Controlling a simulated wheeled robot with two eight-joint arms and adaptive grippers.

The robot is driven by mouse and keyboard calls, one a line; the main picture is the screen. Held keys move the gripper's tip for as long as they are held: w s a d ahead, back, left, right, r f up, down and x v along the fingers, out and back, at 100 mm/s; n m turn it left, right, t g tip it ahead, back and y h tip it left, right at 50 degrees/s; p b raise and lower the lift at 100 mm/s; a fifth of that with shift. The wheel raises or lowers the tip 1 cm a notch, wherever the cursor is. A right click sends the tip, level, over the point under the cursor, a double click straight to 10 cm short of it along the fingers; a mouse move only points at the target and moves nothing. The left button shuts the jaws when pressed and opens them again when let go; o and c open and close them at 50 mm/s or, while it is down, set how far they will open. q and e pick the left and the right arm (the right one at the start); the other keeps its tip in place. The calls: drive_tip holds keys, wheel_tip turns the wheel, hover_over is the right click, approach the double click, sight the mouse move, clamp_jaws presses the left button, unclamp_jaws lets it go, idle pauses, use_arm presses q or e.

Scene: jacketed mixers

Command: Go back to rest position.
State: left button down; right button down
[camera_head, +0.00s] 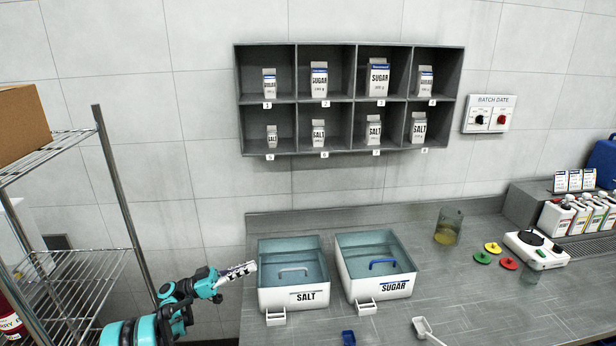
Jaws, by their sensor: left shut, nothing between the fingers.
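My left gripper (241,270) is shut and empty. It is raised at the left end of the counter, just left of the salt bin, with its arm coming in from the lower left. The salt bin (292,298) is a white box with a clear bluish lid and a pale handle. The sugar bin (382,287) beside it has a similar lid with a blue handle. The gripper appears apart from both bins, though it overlaps the salt bin's left edge closely in the picture. My right gripper is not in view.
A wire rack (80,262) stands at the left, close to my left arm. A white scoop (425,328) and a small blue cup (348,338) lie at the counter's front. A glass beaker (448,227), coloured discs (493,248) and a scale (535,250) stand further right. A wall shelf (350,100) holds cartons.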

use_arm(q)
drive_tip(key=d+r+n+y, duration=0.1)
drive_tip(key=d, duration=0.1)
drive_tip(key=d+r+n+y, duration=0.2)
drive_tip(key=d, duration=0.1)
drive_tip(key=s+d+r+n+y, duration=0.1)
drive_tip(key=d, duration=0.2)
drive_tip(key=shift+r+n+t+y, duration=0.3)
drive_tip(key=shift+r, duration=0.1)
drive_tip(key=s+d+n+y, duration=0.4)
drive_tip(key=s+d+y, duration=0.15)
drive_tip(key=s, duration=0.35)
drive_tip(key=s+a+f+n+y, duration=0.1)
drive_tip(key=s+a+f+y, duration=0.1)
drive_tip(key=s, duration=0.6)
drive_tip(key=s+a+f+n+t+y, duration=0.1)
drive_tip(key=s+a+f+n+y, duration=0.1)
drive_tip(key=s+y, duration=0.3)
drive_tip(key=s+a+f+n+y, duration=0.1)
drive_tip(key=s+a+y, duration=0.3)
drive_tip(key=s, duration=0.6)
drive_tip(key=shift+s+a+f+n, duration=0.2)
drive_tip(key=shift+s+f+n, duration=0.2)
drive_tip(key=shift+f, duration=0.25)
drive_tip(key=shift+w+d, duration=0.1)
